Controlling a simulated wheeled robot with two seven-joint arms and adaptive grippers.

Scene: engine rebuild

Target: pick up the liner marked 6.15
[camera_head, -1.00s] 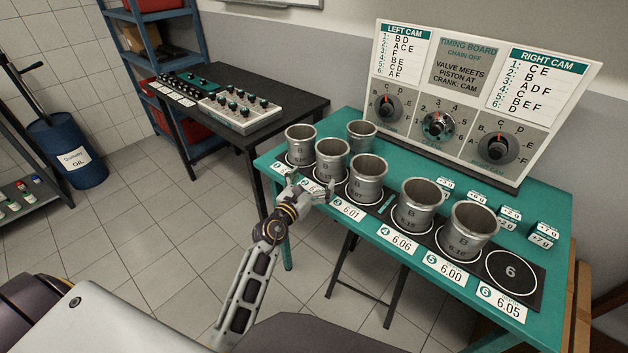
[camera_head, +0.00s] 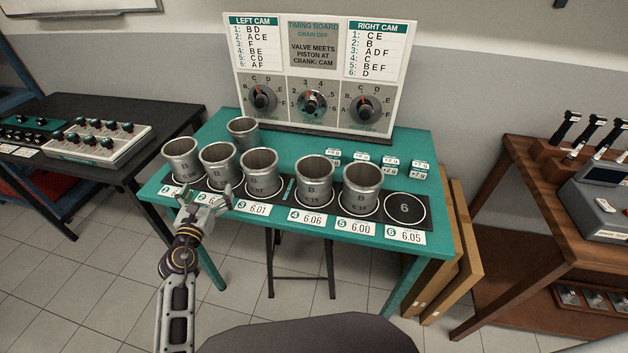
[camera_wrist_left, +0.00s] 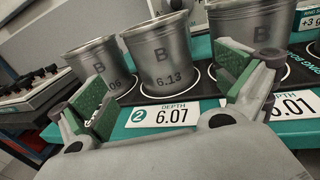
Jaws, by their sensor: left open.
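Several grey metal liners stand on numbered rings on the teal table. My left gripper (camera_head: 207,199) is open and empty at the table's front edge by rings 2 and 3, well left of that liner. In the left wrist view, the open fingers (camera_wrist_left: 168,100) frame the liner marked 6.13 (camera_wrist_left: 160,58) without touching it. My right gripper is not in view.
Another liner (camera_head: 242,130) stands behind the row. Ring 6 (camera_head: 404,207) is empty. Depth cards (camera_head: 357,227) line the front edge of the table (camera_head: 433,180).

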